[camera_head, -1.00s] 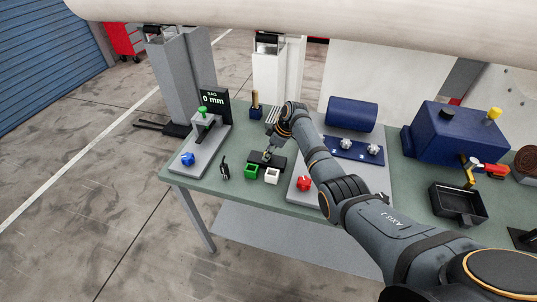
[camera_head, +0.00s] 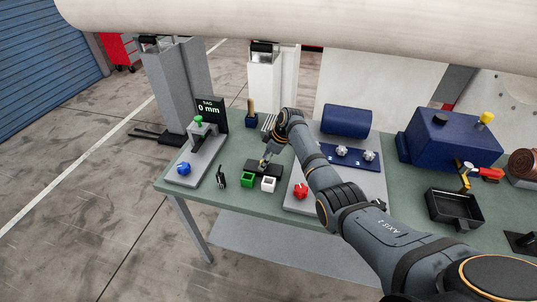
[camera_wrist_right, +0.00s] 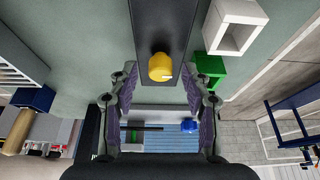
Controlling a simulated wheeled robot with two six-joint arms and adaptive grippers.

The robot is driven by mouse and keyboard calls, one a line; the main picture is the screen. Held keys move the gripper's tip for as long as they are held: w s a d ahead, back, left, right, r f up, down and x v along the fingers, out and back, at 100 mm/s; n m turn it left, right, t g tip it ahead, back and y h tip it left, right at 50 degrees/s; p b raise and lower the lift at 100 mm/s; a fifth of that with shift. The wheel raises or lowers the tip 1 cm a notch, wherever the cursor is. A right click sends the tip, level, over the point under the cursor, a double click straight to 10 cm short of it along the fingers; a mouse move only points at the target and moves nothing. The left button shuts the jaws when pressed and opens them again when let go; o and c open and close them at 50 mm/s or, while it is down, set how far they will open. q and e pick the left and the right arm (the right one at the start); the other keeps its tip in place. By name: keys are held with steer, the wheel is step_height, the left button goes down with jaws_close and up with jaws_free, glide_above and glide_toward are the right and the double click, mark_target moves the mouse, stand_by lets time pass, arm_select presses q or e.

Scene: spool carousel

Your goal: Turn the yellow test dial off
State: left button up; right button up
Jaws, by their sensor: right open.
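The yellow test dial (camera_wrist_right: 160,67) sits on a dark block (camera_wrist_right: 163,20) in the right wrist view. A small pale mark shows at its lower right edge. My right gripper (camera_wrist_right: 161,84) is open, with one finger on each side of the dial and gaps visible on both sides. In the head view my right gripper (camera_head: 266,157) is over the dark block (camera_head: 256,170) on the green bench, and only a bit of yellow shows under it. I cannot tell the dial's exact setting. My left gripper is not in view.
A green square holder (camera_head: 247,180) and a white one (camera_head: 268,185) stand just in front of the block. A red knob (camera_head: 300,191) is to the right. A blue knob (camera_head: 183,168) and a "0 mm" display (camera_head: 208,110) are to the left. Bare bench (camera_head: 232,155) lies left of the block.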

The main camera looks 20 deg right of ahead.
steer(key=v, duration=1.1)
steer(key=shift+s+d+r, duration=0.1)
steer(key=shift+d, duration=0.05)
